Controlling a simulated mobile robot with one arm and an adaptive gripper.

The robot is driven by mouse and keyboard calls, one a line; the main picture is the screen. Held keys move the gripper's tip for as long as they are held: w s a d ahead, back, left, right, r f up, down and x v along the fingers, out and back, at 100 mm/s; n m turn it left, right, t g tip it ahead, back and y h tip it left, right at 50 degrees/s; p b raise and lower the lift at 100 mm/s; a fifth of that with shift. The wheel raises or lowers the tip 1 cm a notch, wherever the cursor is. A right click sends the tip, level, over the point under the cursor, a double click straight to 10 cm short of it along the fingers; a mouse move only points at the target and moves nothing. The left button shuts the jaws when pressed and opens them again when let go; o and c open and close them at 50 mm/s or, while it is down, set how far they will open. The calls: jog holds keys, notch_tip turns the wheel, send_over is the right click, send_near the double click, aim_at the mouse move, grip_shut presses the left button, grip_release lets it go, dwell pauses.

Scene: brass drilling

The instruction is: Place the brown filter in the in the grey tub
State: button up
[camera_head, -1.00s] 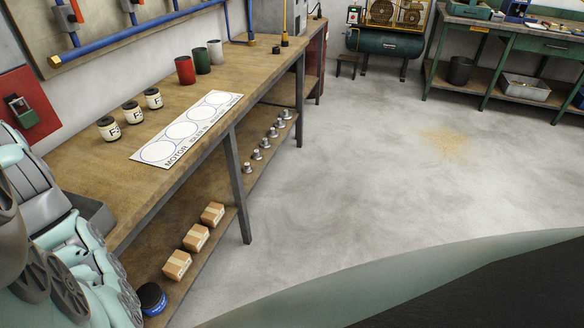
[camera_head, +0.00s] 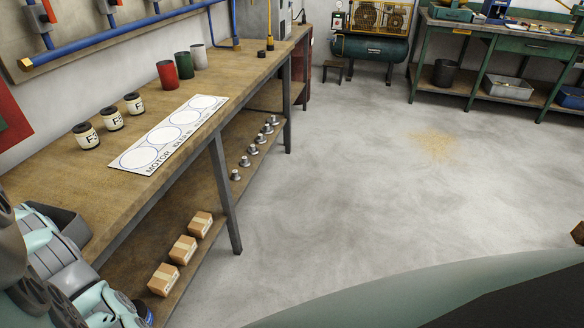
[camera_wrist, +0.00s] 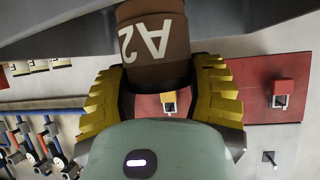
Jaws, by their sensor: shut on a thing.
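My gripper (camera_wrist: 160,105) is shut on the brown filter (camera_wrist: 153,40), a brown cylinder marked "A2" that appears upside down in the wrist view. The yellow ribbed fingers are on either side of it. In the head view my arm fills the lower left, and the filter cannot be made out there. A dark grey open tub (camera_head: 72,226) stands at the near left end of the wooden bench (camera_head: 60,180), partly hidden by my arm. A light grey tub (camera_head: 508,86) with things in it sits on the lower shelf of the green bench at the back right.
On the bench stand several cream jars (camera_head: 111,118), red (camera_head: 167,75), green (camera_head: 184,65) and grey cylinders, and a white sheet with circles (camera_head: 168,135). Cardboard boxes (camera_head: 182,249) lie on its lower shelf. A black bin (camera_head: 445,72) stands beside the light grey tub. The floor is open.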

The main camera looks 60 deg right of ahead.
jog(key=shift+f, duration=1.6)
jog(key=shift+f, duration=0.15)
jog(key=o, duration=1.2)
